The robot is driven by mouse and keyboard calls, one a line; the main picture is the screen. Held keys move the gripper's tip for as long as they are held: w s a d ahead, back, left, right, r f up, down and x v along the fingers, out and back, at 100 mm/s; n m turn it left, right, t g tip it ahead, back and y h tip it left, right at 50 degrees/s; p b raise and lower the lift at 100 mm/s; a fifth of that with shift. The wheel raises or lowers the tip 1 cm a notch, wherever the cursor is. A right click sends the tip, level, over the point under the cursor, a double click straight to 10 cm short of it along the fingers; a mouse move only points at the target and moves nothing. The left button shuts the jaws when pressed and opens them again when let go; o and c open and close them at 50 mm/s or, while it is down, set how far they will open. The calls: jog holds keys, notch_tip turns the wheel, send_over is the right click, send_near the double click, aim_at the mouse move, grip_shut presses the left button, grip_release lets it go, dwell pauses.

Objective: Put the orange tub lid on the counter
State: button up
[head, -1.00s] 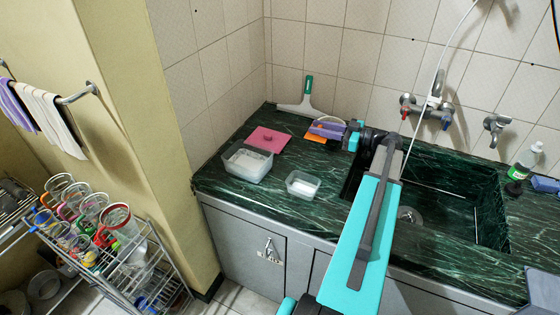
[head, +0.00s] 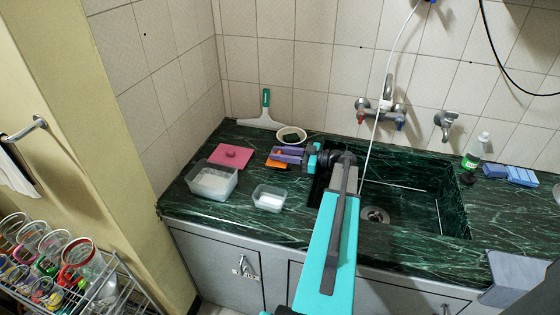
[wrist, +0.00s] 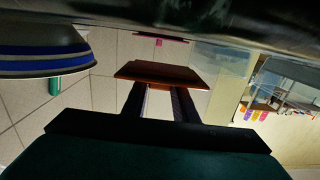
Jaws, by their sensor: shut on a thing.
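My gripper (head: 288,155) is shut on the orange tub lid (head: 276,164), low over the counter (head: 185,205) between the pink lid and the sink. In the upside-down wrist view, the orange lid (wrist: 160,74) sits nearly edge-on between the fingertips. There, a strip of wall shows between the lid and the dark counter (wrist: 160,18), so it appears held just off the surface. Whether any edge touches, I cannot tell. The fingers partly cover the lid in the head view.
A pink lid (head: 235,156), a larger clear tub (head: 213,182) and a smaller tub (head: 269,198) are left of and in front of my gripper. A bowl (head: 291,135) stands close behind. The sink (head: 415,205) opens to the right.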

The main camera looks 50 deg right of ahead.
jog(key=shift+f+p, duration=0.4)
jog(key=shift+f, duration=1.5)
jog(key=shift+f, duration=0.15)
jog(key=o, duration=1)
jog(key=shift+o, duration=0.2)
jog(key=shift+r, duration=0.2)
jog(key=b+v, duration=0.3)
jog(key=v, duration=0.8)
jog(key=shift+s+f, duration=0.1)
jog(key=shift+s+d, duration=0.2)
jog(key=shift+s, duration=0.15)
